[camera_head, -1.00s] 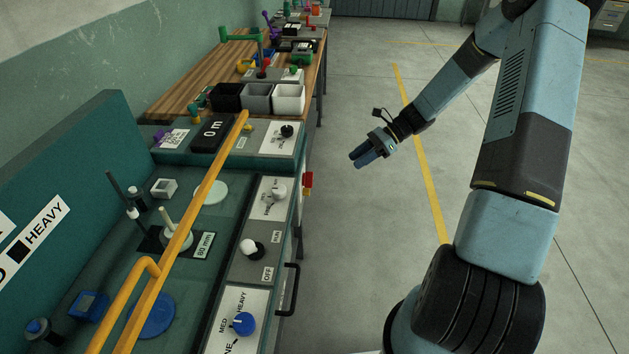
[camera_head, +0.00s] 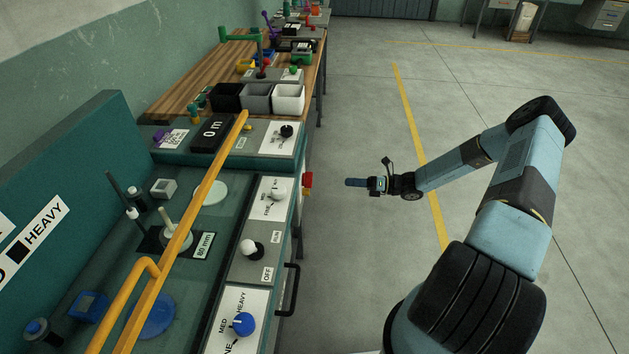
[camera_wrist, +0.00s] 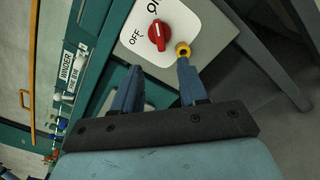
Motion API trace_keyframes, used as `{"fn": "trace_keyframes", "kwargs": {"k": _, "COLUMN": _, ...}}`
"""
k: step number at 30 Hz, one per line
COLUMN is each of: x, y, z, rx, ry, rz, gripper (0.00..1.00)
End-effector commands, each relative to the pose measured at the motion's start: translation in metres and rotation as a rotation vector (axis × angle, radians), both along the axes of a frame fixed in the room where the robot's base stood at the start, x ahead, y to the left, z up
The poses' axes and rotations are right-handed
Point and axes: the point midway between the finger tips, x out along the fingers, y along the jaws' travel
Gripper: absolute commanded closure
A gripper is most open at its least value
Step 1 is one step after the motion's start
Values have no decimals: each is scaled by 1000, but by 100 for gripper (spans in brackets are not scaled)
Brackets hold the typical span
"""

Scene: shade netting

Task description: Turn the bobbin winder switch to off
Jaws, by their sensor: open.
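The switch is a red knob (camera_wrist: 159,37) on a white plate (camera_wrist: 190,22) in the wrist view. "OFF" is printed left of the knob and "ON" above it. Its white mark appears to lie nearer the ON side. In the head view a small red part (camera_head: 308,180) stands out from the bench's aisle side, probably the same knob. My gripper (camera_wrist: 158,70) is open and empty, its two blue fingers pointing toward the plate, apart from the knob. In the head view my gripper (camera_head: 352,183) is over the aisle, right of the red part, pointing left.
A brass-coloured ring (camera_wrist: 183,49) is by the right fingertip in the wrist view. A "WINDER" label (camera_wrist: 68,65) is left of the plate. A black handle (camera_head: 288,290) juts from the bench side. A yellow rail (camera_head: 180,235) crosses the bench top. The aisle floor is clear.

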Motion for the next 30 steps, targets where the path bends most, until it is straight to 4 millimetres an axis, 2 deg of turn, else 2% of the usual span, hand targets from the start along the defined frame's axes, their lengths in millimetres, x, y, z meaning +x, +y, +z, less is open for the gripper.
{"fn": "trace_keyframes", "kwargs": {"k": 5, "x": 3, "y": 16, "z": 0, "rx": 4, "ry": 2, "rz": 1, "gripper": 57}}
{"fn": "trace_keyframes", "kwargs": {"k": 21, "x": 20, "y": 106, "z": 0, "rx": 2, "ry": 2, "rz": 2, "gripper": 57}}
{"fn": "trace_keyframes", "kwargs": {"k": 30, "x": 26, "y": 133, "z": 0, "rx": 1, "ry": 0, "rz": 1, "gripper": 57}}
